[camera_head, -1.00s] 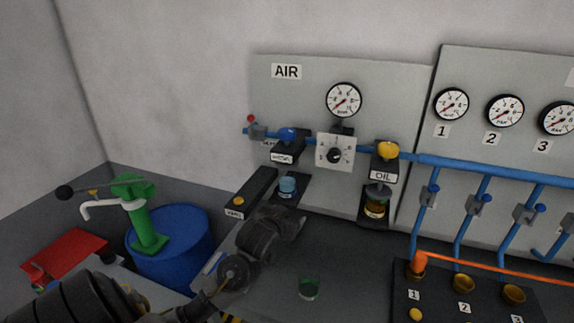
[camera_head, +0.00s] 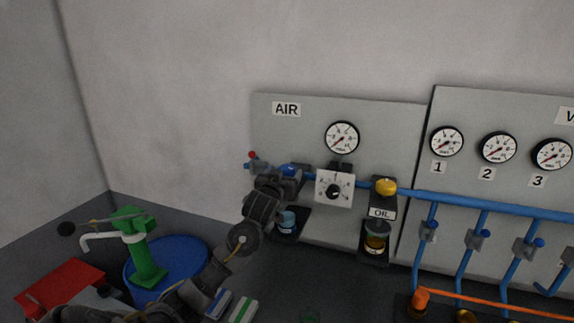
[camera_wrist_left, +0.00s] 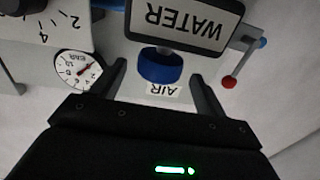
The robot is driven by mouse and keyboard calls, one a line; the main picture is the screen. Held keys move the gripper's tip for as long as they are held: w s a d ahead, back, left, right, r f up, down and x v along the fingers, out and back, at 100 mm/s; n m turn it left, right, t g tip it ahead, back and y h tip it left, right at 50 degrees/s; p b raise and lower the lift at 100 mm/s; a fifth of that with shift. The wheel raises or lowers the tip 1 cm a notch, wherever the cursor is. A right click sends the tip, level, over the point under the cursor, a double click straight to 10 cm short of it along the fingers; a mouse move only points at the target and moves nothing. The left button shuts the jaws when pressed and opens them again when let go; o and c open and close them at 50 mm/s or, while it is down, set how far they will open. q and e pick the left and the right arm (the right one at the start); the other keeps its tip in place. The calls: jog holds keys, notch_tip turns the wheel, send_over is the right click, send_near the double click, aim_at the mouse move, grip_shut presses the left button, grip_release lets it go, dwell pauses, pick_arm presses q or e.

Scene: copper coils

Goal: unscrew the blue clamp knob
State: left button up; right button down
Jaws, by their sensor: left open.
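The blue clamp knob (camera_head: 289,170) is a short round blue cap on the dark filter unit labelled WATER, on the AIR panel. In the left wrist view the blue knob (camera_wrist_left: 161,66) shows upside down, between and a little beyond my open fingers, beside the WATER label (camera_wrist_left: 190,22). My left gripper (camera_head: 290,182) is at the knob in the head view, its fingers partly lost against the dark unit. In the wrist view the left gripper (camera_wrist_left: 160,88) is open and empty, with a gap on both sides of the knob. My right gripper is not in view.
The blue pipe (camera_head: 475,203) runs right along the panel. The regulator dial (camera_head: 334,189) and the OIL unit with its yellow knob (camera_head: 384,187) stand to the right. A red-tipped valve (camera_head: 253,156) is close on the left. A pressure gauge (camera_head: 342,137) is above.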

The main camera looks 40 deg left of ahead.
aim_at(287, 167)
pick_arm(q)
jog(key=shift+p+x, duration=0.5)
jog(key=shift+x, duration=1.25)
